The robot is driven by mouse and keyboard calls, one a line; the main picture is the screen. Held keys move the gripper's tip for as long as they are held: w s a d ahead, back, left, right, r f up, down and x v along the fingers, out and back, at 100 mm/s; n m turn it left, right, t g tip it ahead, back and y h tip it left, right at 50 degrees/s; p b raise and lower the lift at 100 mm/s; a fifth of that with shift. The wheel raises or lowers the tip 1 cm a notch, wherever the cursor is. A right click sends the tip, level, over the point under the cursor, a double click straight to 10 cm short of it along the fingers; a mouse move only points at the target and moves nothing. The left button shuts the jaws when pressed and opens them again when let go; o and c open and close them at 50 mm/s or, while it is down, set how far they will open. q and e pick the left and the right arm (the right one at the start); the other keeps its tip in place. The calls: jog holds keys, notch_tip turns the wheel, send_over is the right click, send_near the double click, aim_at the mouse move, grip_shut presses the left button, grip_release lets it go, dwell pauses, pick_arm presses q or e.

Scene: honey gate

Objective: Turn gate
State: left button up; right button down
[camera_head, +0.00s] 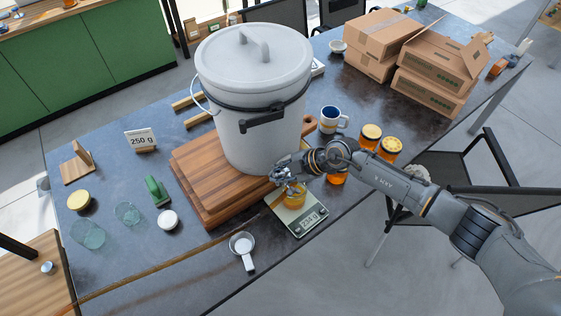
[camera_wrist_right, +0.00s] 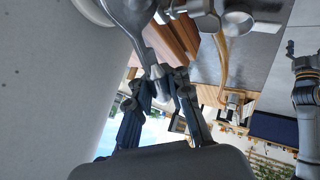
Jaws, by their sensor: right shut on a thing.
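A large white lidded bucket (camera_head: 250,110) stands upright on stacked wooden boards (camera_head: 198,180). My right gripper (camera_head: 288,180) is at the bucket's lower right side, above a jar of amber honey (camera_head: 295,200) on a scale (camera_head: 310,221). In the right wrist view, my right gripper (camera_wrist_right: 166,84) is shut on the grey handle of the gate (camera_wrist_right: 147,55), beside the bucket wall (camera_wrist_right: 50,90). In the head view the gripper hides most of the gate, and I cannot tell how far it is turned. My left gripper (camera_wrist_right: 291,48) appears small at the right of the wrist view; its jaws are unclear.
Filled jars (camera_head: 389,149) and a mug (camera_head: 332,120) stand behind my right forearm. Empty glasses (camera_head: 88,234) and a "250 g" card (camera_head: 141,140) are at left. Cardboard boxes (camera_head: 435,75) fill the back right.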

jog(key=shift+s+f+h, duration=0.3)
jog(key=shift+f, duration=0.25)
jog(key=c, duration=1.2)
grip_release()
jog(key=shift+s+d, duration=0.1)
jog(key=shift+r, duration=0.3)
jog(key=v, duration=1.1)
jog(key=shift+s+d+r, duration=0.15)
jog(key=shift+s+d, duration=0.1)
jog(key=shift+d, duration=0.15)
